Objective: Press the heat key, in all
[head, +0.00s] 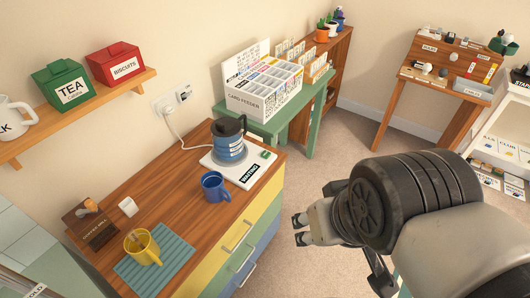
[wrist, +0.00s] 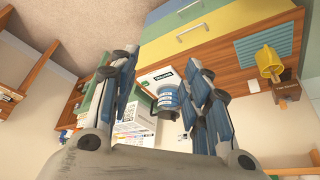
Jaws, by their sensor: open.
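A kettle (head: 230,140) with blue bands and a dark handle stands on a white base (head: 210,160) on the wooden cabinet top. The base has a black sign (head: 250,173) at its front and a small green key (head: 265,155) at its right corner; its marking is too small to read. My gripper (head: 299,230) is open and empty, in the air to the right of the cabinet, apart from the base. In the wrist view, the kettle (wrist: 168,98) and base (wrist: 150,80) show between the open fingers (wrist: 155,75); the key is not clear there.
A blue mug (head: 215,187) stands close in front of the base. A yellow mug (head: 143,247) is on a teal mat (head: 165,270). A card feeder box (head: 262,95) stands on the green table behind. Carpet lies clear right of the cabinet.

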